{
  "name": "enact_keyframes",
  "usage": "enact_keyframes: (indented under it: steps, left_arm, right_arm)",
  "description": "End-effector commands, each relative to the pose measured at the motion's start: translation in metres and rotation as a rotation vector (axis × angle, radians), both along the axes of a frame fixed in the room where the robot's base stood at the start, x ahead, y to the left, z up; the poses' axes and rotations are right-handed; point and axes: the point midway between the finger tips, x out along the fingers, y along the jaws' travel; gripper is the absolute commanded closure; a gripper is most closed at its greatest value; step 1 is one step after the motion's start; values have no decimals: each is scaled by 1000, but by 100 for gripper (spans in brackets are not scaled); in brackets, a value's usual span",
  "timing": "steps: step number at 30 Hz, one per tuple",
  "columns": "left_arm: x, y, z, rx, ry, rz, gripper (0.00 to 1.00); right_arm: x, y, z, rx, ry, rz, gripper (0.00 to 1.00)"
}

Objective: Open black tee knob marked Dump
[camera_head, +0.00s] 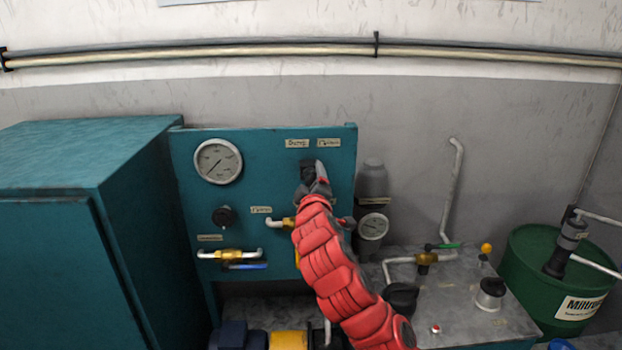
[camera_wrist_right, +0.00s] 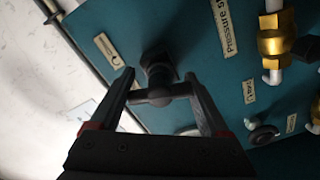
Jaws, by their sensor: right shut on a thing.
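The black tee knob (camera_wrist_right: 158,92) sticks out from the teal panel (camera_wrist_right: 190,25) in the right wrist view. My right gripper (camera_wrist_right: 160,97) has its two fingers on either side of the knob's crossbar, closed against its ends. In the head view the knob (camera_head: 307,167) shows only in part below the "Dump" label (camera_head: 297,143); my right gripper (camera_head: 318,181) and red arm cover the rest. My left gripper is not in view.
The panel also carries a round gauge (camera_head: 218,161), a black round knob (camera_head: 223,216) and a brass valve with a blue lever (camera_head: 245,266). A teal cabinet (camera_head: 80,240) stands left. A green drum (camera_head: 540,262) stands right.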

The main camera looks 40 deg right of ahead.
Motion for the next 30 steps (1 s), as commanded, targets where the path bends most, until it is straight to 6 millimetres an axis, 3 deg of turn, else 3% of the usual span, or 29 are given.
enact_keyframes:
  steps: [12,30]
  left_arm:
    - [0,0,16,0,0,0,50]
    - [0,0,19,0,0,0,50]
  right_arm:
    - [0,-1,0,-217,136,-1,76]
    - [0,-1,0,-272,167,-2,76]
